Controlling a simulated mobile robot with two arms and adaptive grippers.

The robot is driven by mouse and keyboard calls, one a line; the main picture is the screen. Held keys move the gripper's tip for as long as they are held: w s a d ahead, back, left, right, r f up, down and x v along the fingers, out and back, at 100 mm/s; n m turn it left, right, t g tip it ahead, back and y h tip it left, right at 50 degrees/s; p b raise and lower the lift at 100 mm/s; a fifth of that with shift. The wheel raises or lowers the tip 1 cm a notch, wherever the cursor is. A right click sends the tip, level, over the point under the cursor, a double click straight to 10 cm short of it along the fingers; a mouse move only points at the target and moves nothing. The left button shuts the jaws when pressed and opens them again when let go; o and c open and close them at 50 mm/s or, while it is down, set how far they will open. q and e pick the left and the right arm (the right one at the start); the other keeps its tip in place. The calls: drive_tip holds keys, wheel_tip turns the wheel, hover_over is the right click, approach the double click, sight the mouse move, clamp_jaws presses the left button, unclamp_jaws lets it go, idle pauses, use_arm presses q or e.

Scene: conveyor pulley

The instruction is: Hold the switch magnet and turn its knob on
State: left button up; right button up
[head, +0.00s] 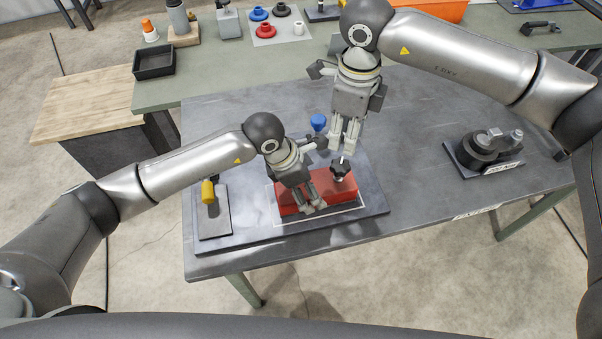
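The switch magnet is a red block (344,190) on a grey plate near the table's front edge. A black star-shaped knob (340,171) stands on its right part. My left gripper (312,205) reaches down over the block's left and middle part and hides some of it. Its fingertips are at the block's front side; I cannot tell whether they grip it. My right gripper (345,143) points down just above and behind the knob, its two fingers apart with nothing seen between them. It appears clear of the knob.
A yellow-handled item (208,192) stands left on the plate, and a blue knob (318,122) behind the block. A dark round fixture (486,147) sits at the table's right. A back bench holds a black tray (154,63) and coloured discs. The table between block and fixture is clear.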

use_arm(q)
drive_tip(key=shift+x, duration=1)
drive_tip(key=c, duration=1.9)
drive_tip(key=o, duration=1.3)
drive_tip(key=shift+c, duration=1.1)
drive_tip(key=shift+c, duration=1.3)
